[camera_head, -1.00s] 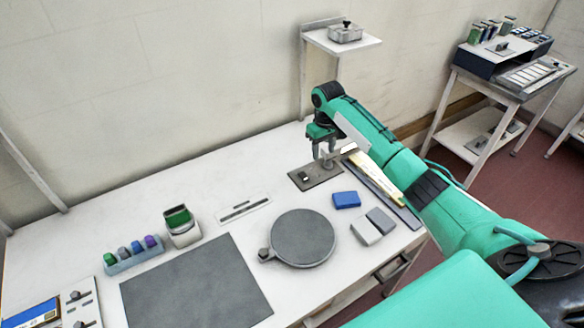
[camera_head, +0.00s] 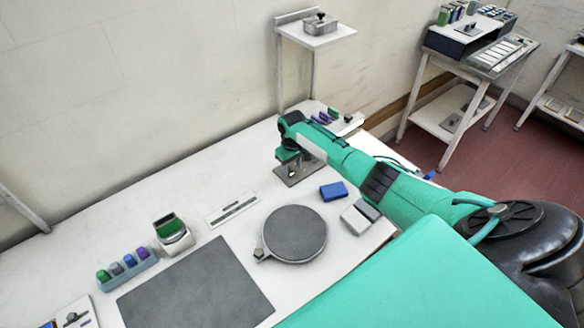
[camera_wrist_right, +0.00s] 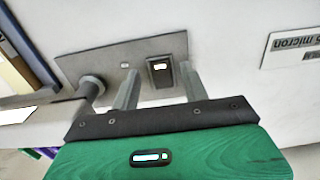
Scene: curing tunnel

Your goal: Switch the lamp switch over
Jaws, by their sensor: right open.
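The lamp switch (camera_wrist_right: 159,72) is a small dark rocker with a pale lit-looking patch, set in a grey metal plate (camera_wrist_right: 110,62). In the head view the plate (camera_head: 311,171) lies on the white bench, partly hidden by my right arm. My right gripper (camera_wrist_right: 159,68) is open, with one finger to each side of the switch in the wrist view. I cannot tell whether the fingers touch it. In the head view the right gripper (camera_head: 291,168) is low over the plate, its fingertips mostly hidden. My left gripper is not in view.
A round post (camera_wrist_right: 92,87) stands on the plate beside the left finger. A blue block (camera_head: 333,190), a grey round disc (camera_head: 296,234), a slotted white strip (camera_head: 232,208) and a dark mat (camera_head: 196,287) lie nearby. A wall shelf (camera_head: 318,34) stands behind my arm.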

